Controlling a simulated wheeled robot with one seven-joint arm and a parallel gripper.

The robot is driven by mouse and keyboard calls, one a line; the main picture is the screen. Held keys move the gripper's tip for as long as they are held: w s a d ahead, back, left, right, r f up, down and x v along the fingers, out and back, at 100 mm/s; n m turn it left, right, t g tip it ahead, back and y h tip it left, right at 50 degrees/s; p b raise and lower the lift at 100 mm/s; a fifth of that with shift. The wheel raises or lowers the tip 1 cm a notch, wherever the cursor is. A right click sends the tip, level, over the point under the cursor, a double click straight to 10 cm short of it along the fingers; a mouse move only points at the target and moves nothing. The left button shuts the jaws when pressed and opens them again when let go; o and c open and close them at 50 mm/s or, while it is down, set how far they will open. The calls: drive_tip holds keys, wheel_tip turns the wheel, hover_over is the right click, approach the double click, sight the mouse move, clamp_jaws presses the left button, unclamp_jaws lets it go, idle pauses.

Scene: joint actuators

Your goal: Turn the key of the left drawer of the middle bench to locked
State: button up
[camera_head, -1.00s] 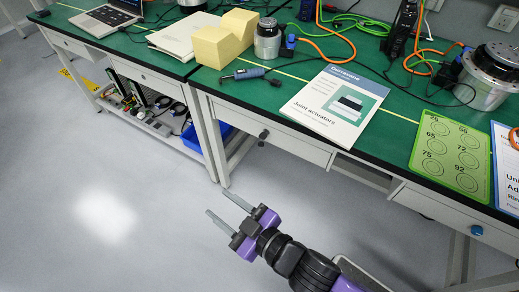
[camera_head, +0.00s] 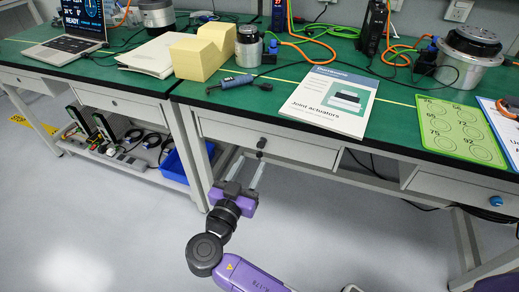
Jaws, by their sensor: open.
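The left drawer (camera_head: 290,147) of the bench in front of me has a pale front and looks shut. A small black key (camera_head: 261,143) sticks out of its front left of centre, with a dark part just below it. The key is too small for me to read which way it is turned. My gripper (camera_head: 249,159) is open and empty, its two grey fingers pointing up at the drawer. In the picture its right fingertip is just below the key and its left fingertip is further left. I cannot tell whether the right finger touches the key.
The green benchtop above holds a booklet (camera_head: 330,100), a screwdriver-like tool (camera_head: 240,82), yellow blocks (camera_head: 203,57) and a green card (camera_head: 460,132). A blue bin (camera_head: 175,166) stands under the left bench.

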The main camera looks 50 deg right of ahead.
drive_tip(key=x, duration=0.7)
drive_tip(key=shift+w+d+b, duration=0.15)
drive_tip(key=shift+d+b, duration=0.1)
drive_tip(key=shift+b, duration=0.2)
drive_tip(key=shift+f, duration=0.1)
clamp_jaws()
